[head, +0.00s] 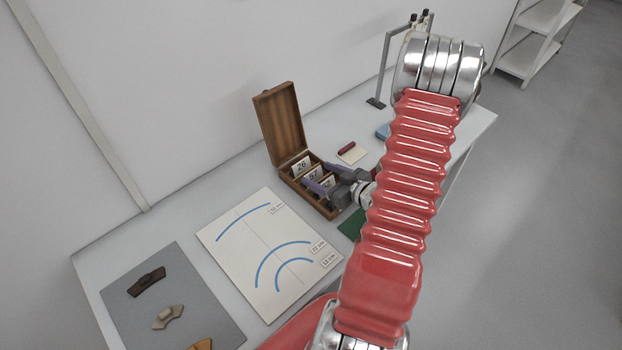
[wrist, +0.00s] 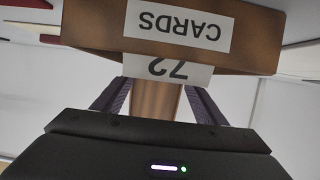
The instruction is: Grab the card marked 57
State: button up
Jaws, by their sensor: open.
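The card marked 57 (head: 313,175) stands in the middle of an open wooden box in the head view, between the card marked 26 (head: 301,164) and a front card (head: 328,182). The wrist view shows that front card upside down, marked 72 (wrist: 168,68). My gripper (head: 314,172) is open, with its purple fingers on either side of card 57 as seen from the head. Whether they touch it cannot be told. In the wrist view the fingertips are hidden behind card 72 and the box front, and card 57 is not visible.
The wooden box (head: 279,128) has its lid raised at the back; its front bears a CARDS label (wrist: 178,25). A white chart board (head: 250,225) and a grey mat with sherds (head: 195,285) lie to the left. A stand (head: 388,70) rises behind my arm.

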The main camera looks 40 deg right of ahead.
jog(key=shift+x, duration=1.1)
jog(key=shift+c, duration=0.6)
jog(key=c, duration=0.7)
jog(key=shift+o, duration=0.2)
jog(key=shift+r, duration=0.2)
notch_tip(320, 180, up, 10)
jog(key=shift+f, duration=0.15)
